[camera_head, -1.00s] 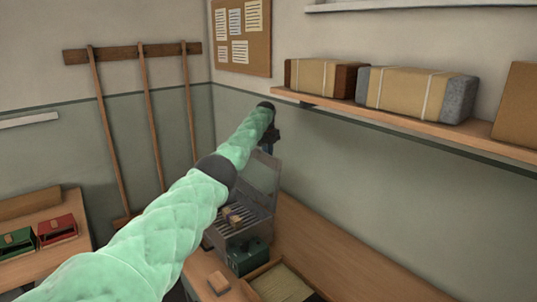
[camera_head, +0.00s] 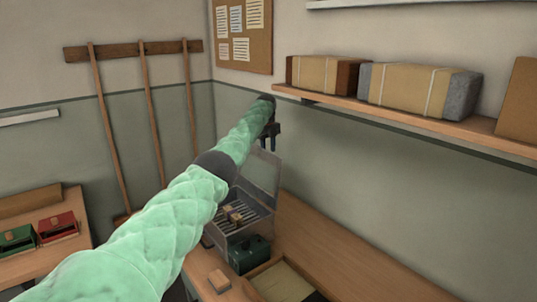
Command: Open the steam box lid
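The steam box (camera_head: 222,232) is a grey metal box on the bench along the right wall. Its lid (camera_head: 262,171) stands raised at the back, and the slatted inside shows with small tan blocks (camera_head: 236,214) on it. My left arm crosses the view in green padding and hides part of the box's left side. My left gripper (camera_head: 269,147) is just above the raised lid's top edge, its two dark fingers pointing down with a gap between them. It looks empty. My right gripper is out of view.
A dark green box (camera_head: 249,254) stands in front of the steam box, with a small wooden block (camera_head: 219,281) and an open tray (camera_head: 262,267) nearby. The bench (camera_head: 335,262) is clear to the right. A shelf (camera_head: 420,118) with wrapped bundles juts out above.

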